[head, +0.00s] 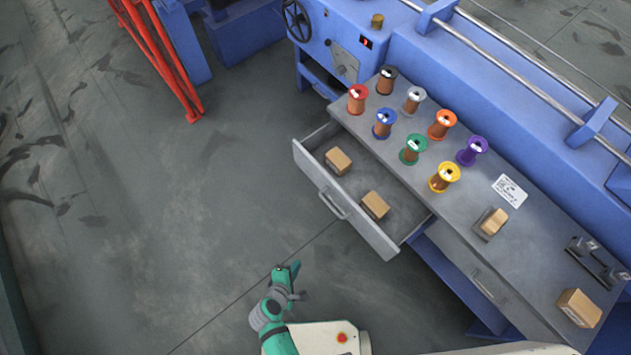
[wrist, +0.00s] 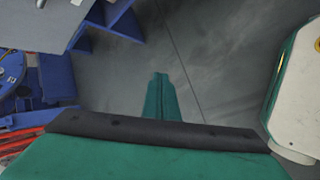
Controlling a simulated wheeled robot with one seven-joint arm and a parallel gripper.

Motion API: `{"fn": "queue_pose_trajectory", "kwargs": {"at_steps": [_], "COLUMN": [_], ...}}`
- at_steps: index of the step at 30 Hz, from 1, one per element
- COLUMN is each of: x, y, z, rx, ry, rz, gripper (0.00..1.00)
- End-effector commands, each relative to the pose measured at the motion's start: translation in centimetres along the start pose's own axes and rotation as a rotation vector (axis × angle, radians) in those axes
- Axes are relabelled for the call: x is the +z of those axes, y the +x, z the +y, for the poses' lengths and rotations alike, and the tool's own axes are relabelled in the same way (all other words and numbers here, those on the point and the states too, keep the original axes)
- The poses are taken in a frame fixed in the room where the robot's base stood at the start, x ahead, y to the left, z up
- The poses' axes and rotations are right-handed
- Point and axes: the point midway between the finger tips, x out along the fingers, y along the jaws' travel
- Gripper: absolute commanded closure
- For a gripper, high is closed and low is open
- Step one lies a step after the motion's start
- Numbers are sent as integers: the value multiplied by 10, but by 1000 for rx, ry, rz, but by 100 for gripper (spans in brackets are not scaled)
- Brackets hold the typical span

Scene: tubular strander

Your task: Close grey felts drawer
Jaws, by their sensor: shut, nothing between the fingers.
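A grey drawer (head: 362,220) stands pulled out from under the grey bench top, with a bar handle (head: 334,204) on its front. Two small brown blocks (head: 375,205) lie inside it, apart from each other. No label can be read on it. My gripper (head: 288,267) is shut and empty, over the floor in front of the drawer and apart from it, below the drawer front in the head view. In the wrist view its closed green fingers (wrist: 160,82) point out over bare floor. A grey edge shows at the upper left there; I cannot tell which part it is.
The bench top (head: 465,215) holds several coloured spools (head: 412,148), a white card (head: 510,188) and brown blocks (head: 579,307). A second drawer (head: 470,268) to the right is shut. A red frame (head: 160,60) stands at the upper left. The floor left of the drawer is clear.

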Motion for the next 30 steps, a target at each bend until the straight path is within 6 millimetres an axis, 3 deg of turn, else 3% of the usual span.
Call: {"fn": "queue_pose_trajectory", "kwargs": {"at_steps": [3, 8, 15, 18, 24, 30], "x": [-5, -5, -10, -13, -14, 3], "y": [24, 35, 10, -5, -18, -6], "z": [28, 83, 176, 201, 222, 231], "rx": [15, 41, 76, 82, 82, 78], "ry": [-245, -535, -800, -846, -874, -873], "rz": [-149, -396, -777, -887, -986, -992], "gripper": [100, 100, 100, 100, 100, 100]}}
